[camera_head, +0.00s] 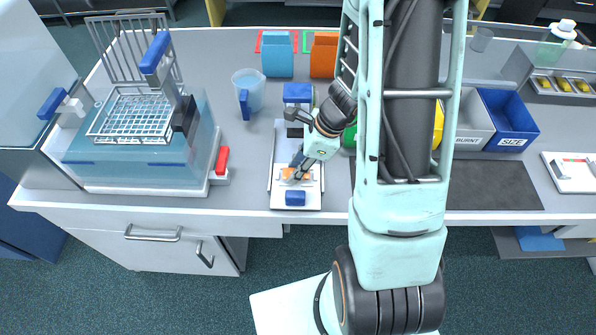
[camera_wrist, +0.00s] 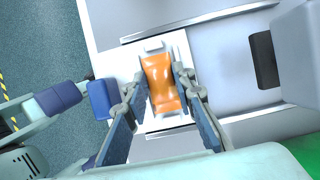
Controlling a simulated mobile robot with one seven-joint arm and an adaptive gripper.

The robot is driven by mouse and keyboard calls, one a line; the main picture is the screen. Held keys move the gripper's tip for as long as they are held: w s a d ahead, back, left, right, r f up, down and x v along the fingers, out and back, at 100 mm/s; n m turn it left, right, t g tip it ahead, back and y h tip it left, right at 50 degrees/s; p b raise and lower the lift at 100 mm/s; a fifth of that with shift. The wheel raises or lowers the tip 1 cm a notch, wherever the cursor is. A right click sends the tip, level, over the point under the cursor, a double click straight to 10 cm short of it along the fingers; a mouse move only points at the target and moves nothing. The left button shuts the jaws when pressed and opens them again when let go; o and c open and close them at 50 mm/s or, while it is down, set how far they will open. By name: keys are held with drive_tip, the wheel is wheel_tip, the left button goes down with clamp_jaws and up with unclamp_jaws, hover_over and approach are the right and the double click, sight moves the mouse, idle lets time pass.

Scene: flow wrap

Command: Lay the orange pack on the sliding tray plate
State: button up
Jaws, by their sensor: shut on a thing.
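The orange pack (camera_wrist: 162,82) is between the two fingers of my gripper (camera_wrist: 160,85) in the wrist view, and the fingers are shut on its sides. It lies over the white plate (camera_wrist: 181,44) of the sliding tray; I cannot tell whether it touches the plate. In the head view the pack (camera_head: 288,174) shows only partly beneath my gripper (camera_head: 297,172). The sliding tray (camera_head: 283,199) has a blue block (camera_head: 295,198) at its front end, also in the wrist view (camera_wrist: 98,99). A blue-topped unit (camera_head: 297,93) stands at its back.
A clear water bath (camera_head: 135,170) with a wire basket (camera_head: 133,115) stands at the left. A clear jug (camera_head: 248,92) and blue (camera_head: 278,58) and orange (camera_head: 322,55) containers stand behind the tray. Grey and blue (camera_head: 508,118) bins and a dark mat (camera_head: 495,185) are at the right.

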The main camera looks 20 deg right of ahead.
drive_tip(key=shift+f, duration=0.25)
drive_tip(key=shift+f, duration=0.2)
drive_tip(key=o, duration=0.8)
drive_tip(key=shift+r, duration=0.1)
drive_tip(key=shift+o, duration=0.2)
drive_tip(key=shift+r, duration=0.1)
drive_tip(key=shift+r, duration=0.3)
drive_tip(key=p+v, duration=0.2)
drive_tip(key=v, duration=0.9)
drive_tip(key=shift+r, duration=0.25)
drive_tip(key=shift+d, duration=0.1)
